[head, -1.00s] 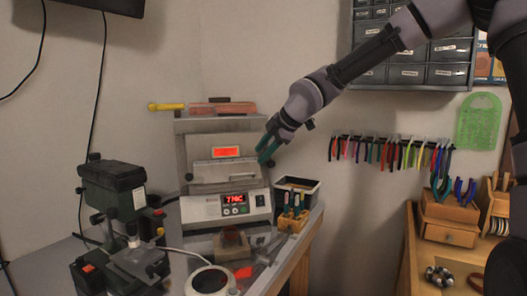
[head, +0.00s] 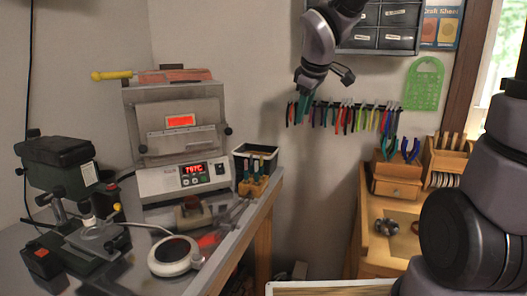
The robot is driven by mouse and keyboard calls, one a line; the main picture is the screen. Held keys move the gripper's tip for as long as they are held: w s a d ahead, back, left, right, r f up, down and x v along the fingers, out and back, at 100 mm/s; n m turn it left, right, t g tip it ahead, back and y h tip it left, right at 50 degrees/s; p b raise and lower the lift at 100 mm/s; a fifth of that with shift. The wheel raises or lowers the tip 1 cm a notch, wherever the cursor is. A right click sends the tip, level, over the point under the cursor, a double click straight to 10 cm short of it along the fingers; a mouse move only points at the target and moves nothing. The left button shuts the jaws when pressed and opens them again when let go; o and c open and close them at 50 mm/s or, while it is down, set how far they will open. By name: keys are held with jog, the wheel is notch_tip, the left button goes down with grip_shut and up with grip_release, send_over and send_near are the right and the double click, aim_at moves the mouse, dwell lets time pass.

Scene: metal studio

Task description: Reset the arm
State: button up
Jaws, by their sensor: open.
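My gripper (head: 303,112) hangs at the upper middle of the head view, its teal fingers pointing down in front of the wall. It is open, and I see nothing held in it. It overlaps the left end of the row of pliers in the picture; it is hard to tell how far in front of them it is. My arm comes in from the top edge, and a large part of it shows at the right.
A small kiln (head: 180,135) with a red display stands on the grey bench at left. Pliers (head: 350,117) hang on the wall. A wooden desk (head: 385,255) is at right.

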jog(key=s+d+r+m, duration=0.2)
jog(key=s+d+m, duration=0.5)
jog(key=s, duration=0.1)
jog(key=s+d+r+m+y, duration=0.1)
jog(key=s+d+r+m, duration=0.2)
jog(key=s+d+m, duration=0.4)
jog(key=shift+s+d+r+m+t, duration=0.3)
jog(key=shift+s+m+t, duration=0.1)
jog(key=shift+s+m, duration=0.45)
